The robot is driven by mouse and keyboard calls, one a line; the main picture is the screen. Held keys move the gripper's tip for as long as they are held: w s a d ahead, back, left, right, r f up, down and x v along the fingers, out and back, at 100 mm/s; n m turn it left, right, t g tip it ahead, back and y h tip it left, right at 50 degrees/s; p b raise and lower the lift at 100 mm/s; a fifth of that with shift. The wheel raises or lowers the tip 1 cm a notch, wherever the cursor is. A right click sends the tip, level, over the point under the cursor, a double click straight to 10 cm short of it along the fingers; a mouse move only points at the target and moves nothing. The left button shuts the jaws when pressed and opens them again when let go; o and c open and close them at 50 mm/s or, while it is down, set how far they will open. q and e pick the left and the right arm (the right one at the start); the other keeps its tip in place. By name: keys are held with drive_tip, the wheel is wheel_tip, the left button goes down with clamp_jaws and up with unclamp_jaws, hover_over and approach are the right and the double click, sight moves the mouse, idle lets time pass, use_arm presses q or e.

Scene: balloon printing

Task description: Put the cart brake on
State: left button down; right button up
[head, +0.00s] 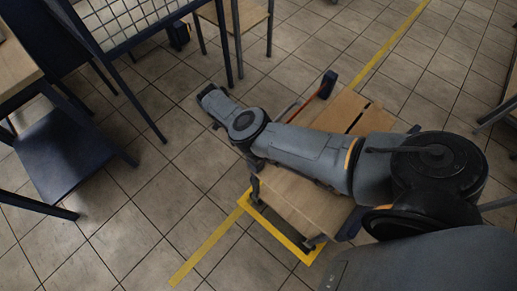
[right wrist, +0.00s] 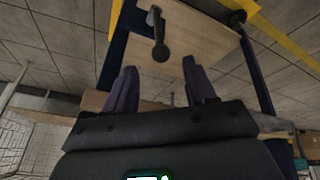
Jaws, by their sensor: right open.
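The wooden cart (head: 293,204) stands on the tiled floor, partly hidden under my right arm in the head view. In the right wrist view its wooden board (right wrist: 195,45) and dark blue legs show. A dark lever-like part with a rounded end (right wrist: 160,52), which may be the brake, hangs in front of the board. My right gripper (right wrist: 158,68) is open, its two dark fingers on either side of and just below that rounded end in the picture. Nothing is between the fingers. I cannot make out the fingertips in the head view. My left gripper is not in view.
Yellow floor tape (head: 208,247) runs around the cart's near end. An orange bar with a dark end (head: 328,84) shows beside the cart. A dark blue chair (head: 65,152) and a wire-mesh rack (head: 130,20) stand at the left. Floor between them and the cart is clear.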

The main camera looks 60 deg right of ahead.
drive_tip(key=b+x, duration=0.5)
drive_tip(key=x, duration=0.5)
drive_tip(key=shift+a+f+b, duration=0.1)
drive_tip(key=shift+b, duration=0.2)
drive_tip(key=shift+w, duration=0.1)
clamp_jaws()
